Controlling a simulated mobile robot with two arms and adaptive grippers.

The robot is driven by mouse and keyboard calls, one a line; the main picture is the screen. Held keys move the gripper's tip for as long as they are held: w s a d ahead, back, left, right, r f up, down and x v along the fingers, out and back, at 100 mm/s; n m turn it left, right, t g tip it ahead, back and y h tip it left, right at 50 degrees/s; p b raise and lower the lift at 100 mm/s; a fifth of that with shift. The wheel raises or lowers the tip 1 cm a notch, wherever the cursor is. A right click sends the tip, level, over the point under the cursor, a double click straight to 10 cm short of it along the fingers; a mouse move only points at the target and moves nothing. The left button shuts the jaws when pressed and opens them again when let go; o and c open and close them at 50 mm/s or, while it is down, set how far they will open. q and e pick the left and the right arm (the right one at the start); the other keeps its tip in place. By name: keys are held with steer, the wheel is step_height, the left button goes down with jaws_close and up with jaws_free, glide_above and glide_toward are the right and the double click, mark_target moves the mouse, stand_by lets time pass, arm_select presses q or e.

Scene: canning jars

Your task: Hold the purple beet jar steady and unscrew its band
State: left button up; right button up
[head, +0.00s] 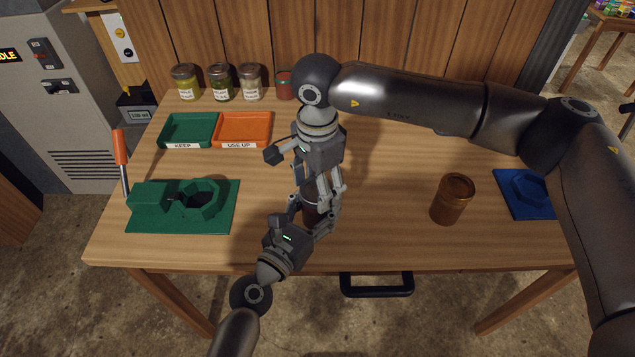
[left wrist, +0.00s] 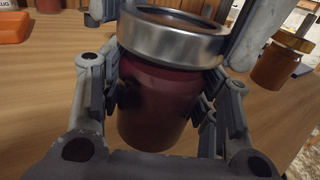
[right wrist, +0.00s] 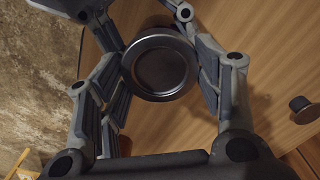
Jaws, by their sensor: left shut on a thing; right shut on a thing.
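The purple beet jar (left wrist: 158,105) stands in the middle of the table, dark red-purple with a silver band (left wrist: 175,38) at its top. In the head view only a little of the jar (head: 312,217) shows between the grippers. My left gripper (left wrist: 162,92) is shut on the jar's body from the near side. My right gripper (head: 322,188) comes down from above, its fingers shut around the band. The right wrist view looks straight down on the round lid and band (right wrist: 160,68) between those fingers. I cannot tell whether the band is loose.
An amber jar (head: 452,200) and a blue fixture (head: 508,205) stand to the right. A green fixture (head: 150,222), an orange-handled tool (head: 121,148), and the KEEP (head: 168,145) and USE UP (head: 240,145) trays are left. Several jars (head: 220,82) line the back.

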steer(key=shift+n, duration=1.4)
steer(key=n, duration=0.2)
steer(key=shift+n, duration=1.3)
steer(key=n, duration=0.3)
steer(key=shift+n, duration=0.3)
steer(key=shift+f+n, duration=0.1)
steer(key=shift+n, duration=0.4)
